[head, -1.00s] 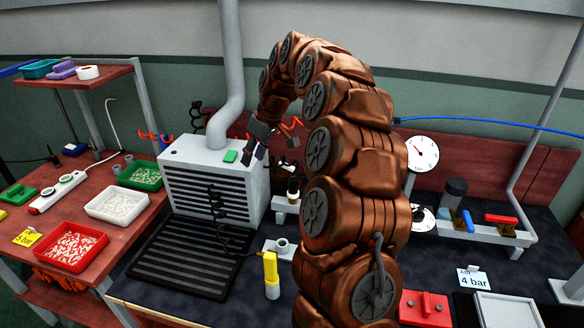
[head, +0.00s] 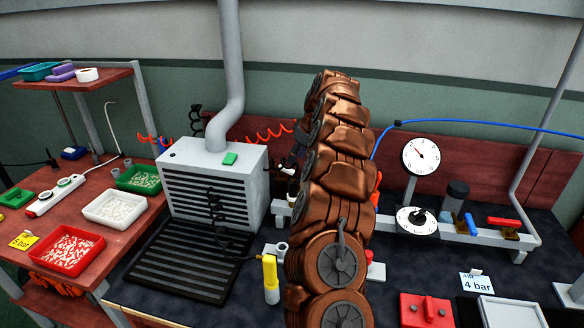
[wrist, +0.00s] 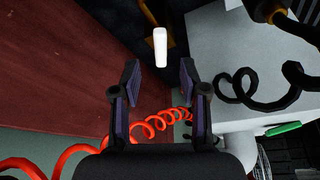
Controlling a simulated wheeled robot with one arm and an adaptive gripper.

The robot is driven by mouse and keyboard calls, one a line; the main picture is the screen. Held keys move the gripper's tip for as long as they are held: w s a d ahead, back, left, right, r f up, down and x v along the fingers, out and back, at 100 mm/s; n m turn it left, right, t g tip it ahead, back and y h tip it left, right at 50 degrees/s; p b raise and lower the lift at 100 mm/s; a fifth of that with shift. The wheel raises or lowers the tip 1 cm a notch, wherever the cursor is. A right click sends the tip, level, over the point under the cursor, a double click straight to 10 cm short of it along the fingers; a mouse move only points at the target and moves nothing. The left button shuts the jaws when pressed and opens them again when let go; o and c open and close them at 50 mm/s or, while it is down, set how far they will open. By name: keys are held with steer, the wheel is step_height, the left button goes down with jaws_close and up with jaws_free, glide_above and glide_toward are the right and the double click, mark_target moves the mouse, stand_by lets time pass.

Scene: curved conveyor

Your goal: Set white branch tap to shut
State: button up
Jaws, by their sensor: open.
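The white tap handle (wrist: 160,47) shows in the wrist view as a short white bar, upright in the picture, above a dark fitting. My gripper (wrist: 160,78) is open, its two dark fingers spread to the left and right. The handle lies beyond the fingertips, in line with the gap, and is not held. In the head view, a small white piece (head: 289,171), apparently this handle, shows just left of my arm. My gripper (head: 299,150) is mostly hidden behind the arm there. The tap's exact setting cannot be told.
A grey heater-like box (head: 213,183) stands left of the tap, with an orange coiled hose (head: 268,133) behind it. On the pipe to the right are a blue handle (head: 470,223), a red handle (head: 503,221) and a dial with a black knob (head: 417,220). A gauge (head: 421,156) stands above.

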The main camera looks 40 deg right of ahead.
mark_target(291, 170)
steer(key=p+x, duration=0.1)
steer(key=x, duration=0.5)
steer(key=shift+f, duration=0.1)
steer(key=shift+c, duration=0.2)
jaws_close()
